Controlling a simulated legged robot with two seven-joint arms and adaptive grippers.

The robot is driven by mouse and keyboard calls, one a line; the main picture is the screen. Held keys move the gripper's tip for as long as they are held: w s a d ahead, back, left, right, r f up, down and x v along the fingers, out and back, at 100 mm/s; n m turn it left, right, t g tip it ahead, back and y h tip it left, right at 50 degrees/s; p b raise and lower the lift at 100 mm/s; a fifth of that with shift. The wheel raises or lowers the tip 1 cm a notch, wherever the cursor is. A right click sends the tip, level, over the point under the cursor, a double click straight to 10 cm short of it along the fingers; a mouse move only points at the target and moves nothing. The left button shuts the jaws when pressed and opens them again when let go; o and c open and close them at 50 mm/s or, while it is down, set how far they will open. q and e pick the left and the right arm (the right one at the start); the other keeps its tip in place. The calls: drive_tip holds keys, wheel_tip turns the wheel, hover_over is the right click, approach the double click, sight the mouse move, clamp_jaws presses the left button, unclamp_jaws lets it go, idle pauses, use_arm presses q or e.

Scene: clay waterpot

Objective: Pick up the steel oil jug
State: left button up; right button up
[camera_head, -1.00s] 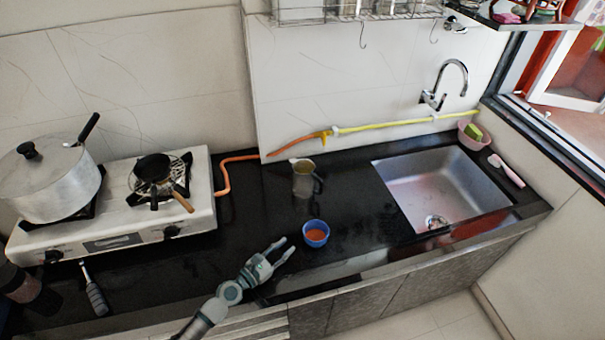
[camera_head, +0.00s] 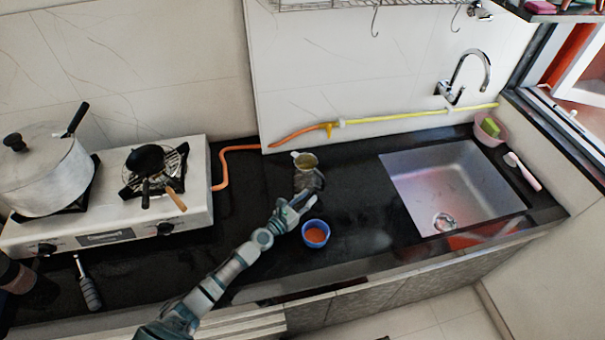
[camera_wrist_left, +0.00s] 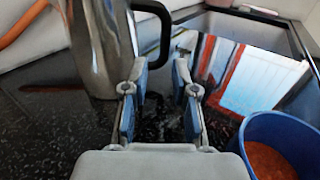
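The steel oil jug (camera_head: 304,172) stands upright on the black counter, between the stove and the sink. In the left wrist view the jug (camera_wrist_left: 102,48) is at the upper left, with its dark handle (camera_wrist_left: 160,28) pointing right. My left gripper (camera_head: 297,203) is just in front of the jug and partly covers its lower part. In the left wrist view the fingers of my left gripper (camera_wrist_left: 158,85) are apart with nothing between them, and the handle is just beyond them. Whether a fingertip touches the handle is unclear. My right gripper is not in view.
A blue bowl with orange contents (camera_head: 316,234) stands right of my left gripper, close to it. The stove (camera_head: 110,230) with a large pot (camera_head: 45,175) is on the left. The sink (camera_head: 450,185) is on the right. An orange hose (camera_head: 222,170) runs behind.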

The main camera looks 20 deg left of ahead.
sight(322, 188)
use_arm(q)
drive_tip(key=shift+w+d, duration=0.75)
drive_tip(key=shift+w, duration=0.25)
drive_tip(key=shift+w+d+r, duration=0.1)
drive_tip(key=shift+w+d, duration=0.1)
drive_tip(key=shift+d, duration=0.05)
drive_tip(key=x, duration=0.1)
drive_tip(key=b+x, duration=0.1)
drive_tip(key=x, duration=0.2)
drive_tip(key=shift+w+a+f+b, duration=0.15)
drive_tip(key=shift+w+f+b, duration=0.15)
drive_tip(key=shift+b, duration=0.1)
drive_tip(key=shift+w, duration=0.3)
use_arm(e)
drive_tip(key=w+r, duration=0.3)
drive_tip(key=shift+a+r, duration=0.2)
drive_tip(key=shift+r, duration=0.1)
use_arm(q)
drive_tip(key=shift+r, duration=0.1)
drive_tip(key=shift+c, duration=0.2)
drive_tip(key=shift+s, duration=0.1)
drive_tip(key=c, duration=0.4)
drive_tip(key=shift+d, duration=0.25)
clamp_jaws()
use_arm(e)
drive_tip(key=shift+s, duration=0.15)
